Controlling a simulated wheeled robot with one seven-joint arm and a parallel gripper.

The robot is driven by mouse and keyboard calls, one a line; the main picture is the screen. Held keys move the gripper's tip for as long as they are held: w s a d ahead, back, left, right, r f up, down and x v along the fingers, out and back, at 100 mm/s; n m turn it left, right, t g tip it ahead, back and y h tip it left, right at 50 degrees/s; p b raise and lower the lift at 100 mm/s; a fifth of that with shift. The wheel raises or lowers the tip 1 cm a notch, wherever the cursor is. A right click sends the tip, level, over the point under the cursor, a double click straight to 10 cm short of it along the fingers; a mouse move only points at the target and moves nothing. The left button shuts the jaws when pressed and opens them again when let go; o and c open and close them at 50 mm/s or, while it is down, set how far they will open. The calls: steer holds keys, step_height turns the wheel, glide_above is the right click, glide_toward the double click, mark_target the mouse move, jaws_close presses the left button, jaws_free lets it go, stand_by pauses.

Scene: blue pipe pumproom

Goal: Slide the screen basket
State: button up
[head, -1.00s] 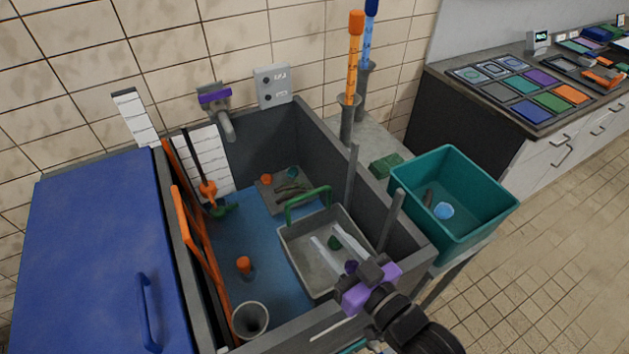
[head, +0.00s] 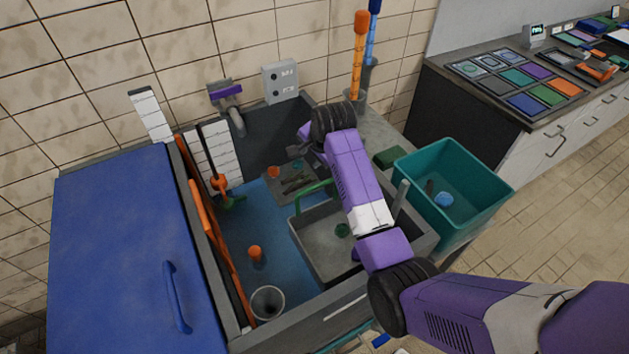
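The screen basket (head: 318,240) is a grey, shallow, open box inside the dark grey basin, right of its middle. Its green handle (head: 314,187) stands at its far end. A dark green lump (head: 342,230) lies in the basket. My arm crosses over the basket's right part and hides much of that side. My gripper (head: 297,152) is beyond the green handle in the picture, toward the basin's back wall, above the flat grey piece with debris. It is small, dark and partly hidden by my wrist; I cannot tell whether its fingers are open.
The basin (head: 265,145) has a blue floor with an orange float (head: 255,254) and a grey cup (head: 268,301). Orange rails (head: 218,255) run along its left side, beside a blue lid (head: 125,250). A teal bin (head: 470,215) stands right. Orange and blue rods stand at the back.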

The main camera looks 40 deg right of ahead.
mark_target(314, 187)
steer(key=shift+s+a+f+m+g+y+p, duration=0.2)
steer(key=shift+s+f+m+g+y, duration=0.25)
steer(key=shift+f, duration=1.05)
steer(key=shift+s+a+f+m+g+y+p, duration=0.15)
steer(key=shift+s+f+m+g, duration=0.4)
steer(key=shift+f, duration=0.9)
steer(key=shift+s+a+f+m+g+y+p, duration=0.1)
steer(key=shift+s+a+f+m+g+y, duration=0.2)
steer(key=shift+f+m+g, duration=0.8)
steer(key=shift+f+n+t, duration=0.4)
jaws_close()
